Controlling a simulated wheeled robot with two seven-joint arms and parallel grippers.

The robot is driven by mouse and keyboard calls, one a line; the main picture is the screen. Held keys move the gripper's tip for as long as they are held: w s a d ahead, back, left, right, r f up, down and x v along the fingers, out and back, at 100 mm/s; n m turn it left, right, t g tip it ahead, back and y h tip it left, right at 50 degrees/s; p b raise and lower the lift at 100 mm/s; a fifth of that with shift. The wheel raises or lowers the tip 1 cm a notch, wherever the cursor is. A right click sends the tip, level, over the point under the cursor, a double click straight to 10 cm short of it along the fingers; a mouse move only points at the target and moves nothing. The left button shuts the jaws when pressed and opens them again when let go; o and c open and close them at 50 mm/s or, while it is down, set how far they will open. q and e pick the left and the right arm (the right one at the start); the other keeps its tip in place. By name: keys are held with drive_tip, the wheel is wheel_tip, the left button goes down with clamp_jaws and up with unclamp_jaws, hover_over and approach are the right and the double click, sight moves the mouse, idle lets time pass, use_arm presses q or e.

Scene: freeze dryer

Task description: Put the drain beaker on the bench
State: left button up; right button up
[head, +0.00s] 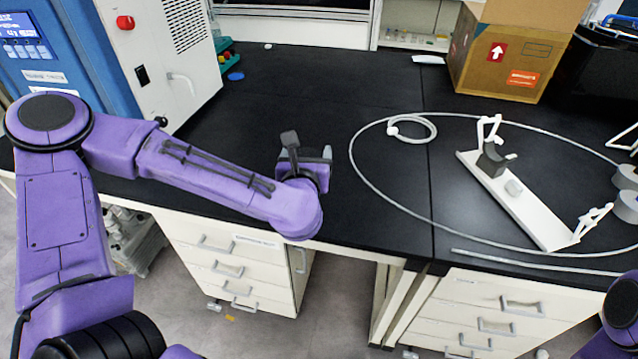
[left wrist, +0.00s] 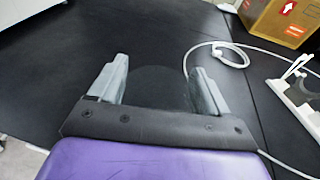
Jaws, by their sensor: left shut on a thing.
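My left gripper (head: 306,154) is over the black bench (head: 300,90), near its front edge. In the left wrist view its two grey fingers (left wrist: 158,82) stand apart, on either side of a faint, clear round shape. This is the drain beaker (left wrist: 158,90), see-through and hard to make out against the black top. The gripper is shut on it. In the head view the beaker cannot be made out. I cannot tell whether its base touches the bench.
A blue and white freeze dryer (head: 150,50) stands at the left. A cardboard box (head: 510,50) is at the back right. A thin hose (head: 355,165) loops around a white stand (head: 520,205) on the right. The bench behind my left gripper is clear.

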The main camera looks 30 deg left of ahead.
use_arm(q)
drive_tip(key=w+f, duration=0.4)
drive_tip(key=f, duration=0.1)
drive_tip(key=w+f, duration=0.1)
drive_tip(key=f, duration=0.2)
drive_tip(key=shift+w+f+p, duration=0.25)
drive_tip(key=shift+w+p, duration=0.15)
drive_tip(key=shift+f, duration=0.2)
drive_tip(key=shift+f, duration=0.2)
drive_tip(key=o, duration=1.1)
drive_tip(key=shift+c, duration=0.2)
drive_tip(key=shift+r, duration=0.15)
